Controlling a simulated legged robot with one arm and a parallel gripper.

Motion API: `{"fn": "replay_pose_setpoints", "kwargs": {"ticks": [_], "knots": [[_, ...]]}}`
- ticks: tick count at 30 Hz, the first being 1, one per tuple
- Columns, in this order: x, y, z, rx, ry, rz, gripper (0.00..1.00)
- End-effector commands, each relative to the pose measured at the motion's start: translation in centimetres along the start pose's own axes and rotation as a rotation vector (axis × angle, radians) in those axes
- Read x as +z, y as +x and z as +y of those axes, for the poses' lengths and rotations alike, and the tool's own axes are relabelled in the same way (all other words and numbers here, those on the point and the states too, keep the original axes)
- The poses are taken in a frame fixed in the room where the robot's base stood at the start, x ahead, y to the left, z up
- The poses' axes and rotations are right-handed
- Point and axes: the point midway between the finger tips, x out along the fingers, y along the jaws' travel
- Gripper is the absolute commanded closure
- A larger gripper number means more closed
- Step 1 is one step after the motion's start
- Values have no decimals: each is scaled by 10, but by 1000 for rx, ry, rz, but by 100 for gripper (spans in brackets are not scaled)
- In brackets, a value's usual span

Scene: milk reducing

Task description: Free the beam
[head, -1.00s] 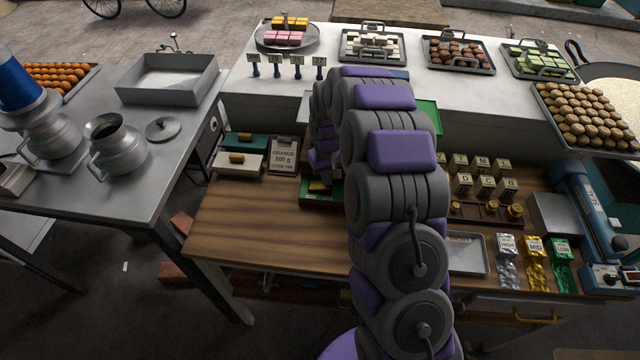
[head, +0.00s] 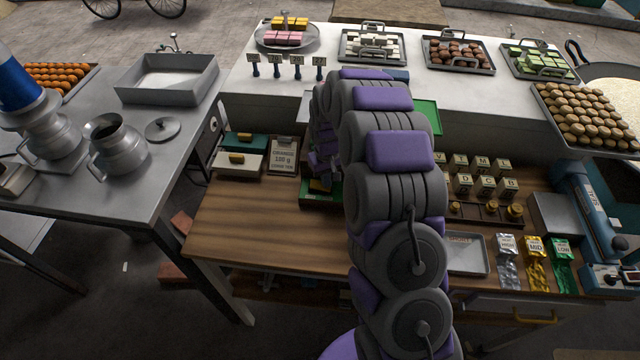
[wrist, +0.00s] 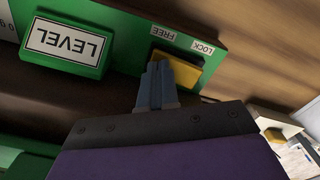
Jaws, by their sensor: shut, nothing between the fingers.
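A green balance base (wrist: 125,60) fills the upper left of the wrist view, with a raised "LEVEL" plate (wrist: 66,43). A yellow lever (wrist: 184,70) sits on it below the "FREE" label (wrist: 163,33) and the "LOCK" label (wrist: 202,47). My gripper (wrist: 158,72) is shut and empty, with its tips against or just in front of the lever's FREE-side end; I cannot tell whether they touch. In the head view my gripper (head: 324,176) is over the green base (head: 310,200), partly hidden by my arm. The beam is not clearly visible.
A "100 g" card (head: 284,155) and a white box with a yellow knob (head: 237,162) stand to the left. Lettered blocks (head: 486,184) and foil packets (head: 535,262) are to the right. The wooden counter's front left (head: 260,235) is clear.

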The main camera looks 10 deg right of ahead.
Motion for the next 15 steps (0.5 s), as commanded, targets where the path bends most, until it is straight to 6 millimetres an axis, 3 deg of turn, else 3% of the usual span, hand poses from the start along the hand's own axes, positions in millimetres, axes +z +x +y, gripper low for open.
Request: {"fn": "replay_pose_setpoints", "kwargs": {"ticks": [15], "knots": [[-1, -36, 0, 1, 0, 4, 100]]}}
